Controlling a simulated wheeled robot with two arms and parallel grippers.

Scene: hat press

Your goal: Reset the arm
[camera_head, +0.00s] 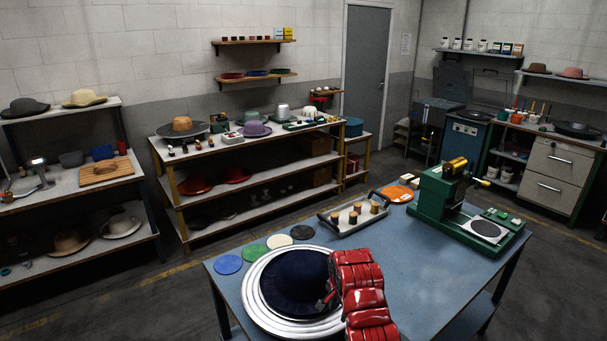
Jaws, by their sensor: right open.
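My red right arm comes in from the bottom, and its gripper (325,301) is at the right side of a dark navy hat (288,280). The gripper is open, with its small dark fingers over the hat's right part; I cannot tell whether they touch it. The hat lies on a round silver plate (251,310) with stepped rings, at the front left of the blue table (420,290). The arm hides the right edge of the hat and plate. My left gripper is not in view.
A green press (440,205) stands at the table's right back. A tray (350,222) with several spools, an orange disc (396,194) and several coloured round pads (228,264) lie along the back edge. The table's right front is clear. Shelves with hats stand behind.

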